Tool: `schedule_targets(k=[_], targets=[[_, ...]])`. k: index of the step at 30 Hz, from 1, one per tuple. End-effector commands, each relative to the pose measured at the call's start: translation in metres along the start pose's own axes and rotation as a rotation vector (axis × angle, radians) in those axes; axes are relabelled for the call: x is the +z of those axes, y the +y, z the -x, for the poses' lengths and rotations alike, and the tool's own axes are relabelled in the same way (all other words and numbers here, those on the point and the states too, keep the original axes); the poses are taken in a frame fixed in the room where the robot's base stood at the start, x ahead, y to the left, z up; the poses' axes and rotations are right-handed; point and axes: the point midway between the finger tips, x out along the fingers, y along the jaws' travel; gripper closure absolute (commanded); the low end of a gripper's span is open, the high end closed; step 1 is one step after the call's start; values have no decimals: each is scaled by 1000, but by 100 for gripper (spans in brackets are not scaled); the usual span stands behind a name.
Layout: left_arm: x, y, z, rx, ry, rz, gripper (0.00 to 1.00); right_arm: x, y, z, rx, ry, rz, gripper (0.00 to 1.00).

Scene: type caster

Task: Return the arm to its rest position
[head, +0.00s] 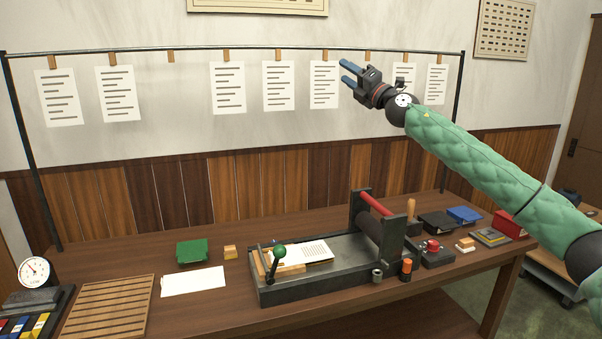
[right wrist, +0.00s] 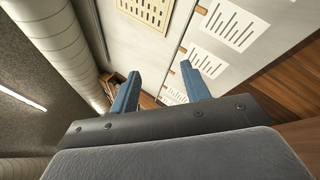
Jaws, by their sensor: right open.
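My right arm, in a green quilted sleeve, reaches in from the right in the head view. Its gripper (head: 349,74) is raised high above the table, in front of the hanging sheets. Its two blue fingers are apart with nothing between them. In the right wrist view the open gripper (right wrist: 160,92) also shows empty fingers, with the wall and printed sheets beyond. My left gripper does not show in either view.
A rail (head: 200,50) with clipped printed sheets (head: 228,88) crosses behind the gripper. Below is a wooden table (head: 215,312) with a press (head: 330,275) with a red roller, a slotted wooden tray (head: 108,308), a white sheet (head: 193,281) and a gauge (head: 36,271).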

Motion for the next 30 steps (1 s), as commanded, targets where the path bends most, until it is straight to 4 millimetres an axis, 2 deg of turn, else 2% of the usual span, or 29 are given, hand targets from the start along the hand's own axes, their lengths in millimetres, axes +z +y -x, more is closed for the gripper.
schedule_targets(k=[1,4,8,10,14,20,30], targets=[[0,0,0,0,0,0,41,4,11,-1,26,-66,-48,53],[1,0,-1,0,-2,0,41,14,25,1,63,-213,-159,53],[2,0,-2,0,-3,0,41,19,21,15,67,-398,-328,53],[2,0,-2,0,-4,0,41,16,9,27,48,-496,-429,53],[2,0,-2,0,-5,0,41,0,-26,55,-25,-657,-614,53],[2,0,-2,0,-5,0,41,-43,-89,102,-177,-832,-844,53],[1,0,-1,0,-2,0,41,-142,-185,191,-465,-1017,-1145,53]])
